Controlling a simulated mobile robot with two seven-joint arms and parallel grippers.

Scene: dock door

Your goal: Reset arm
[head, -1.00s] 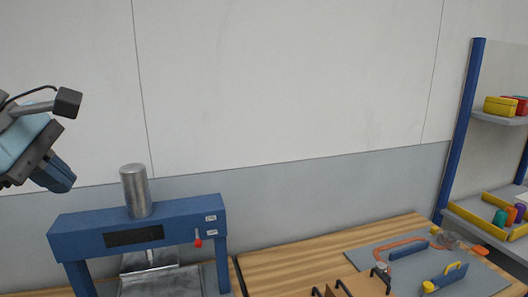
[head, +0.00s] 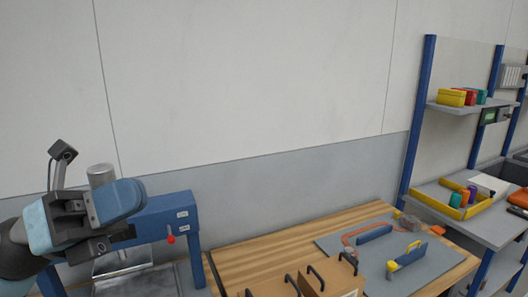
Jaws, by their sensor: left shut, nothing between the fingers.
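My left gripper (head: 122,203) is at the left of the head view, its arm coming in from the lower left. It is shut and empty, with a small camera on a bracket above it. It is raised in front of the blue press (head: 170,220) and hides part of its frame. The press's silver cylinder (head: 101,175) shows just behind the gripper. Whether the gripper touches the press cannot be told. My right gripper is out of view.
A wooden bench (head: 262,253) holds a grey mat (head: 398,263) with a blue-and-yellow tool (head: 407,257), and brown boxes (head: 333,279) with black handles. At right, a blue-post shelf (head: 415,130) carries small boxes and a yellow tray (head: 440,204). The wall above the bench is clear.

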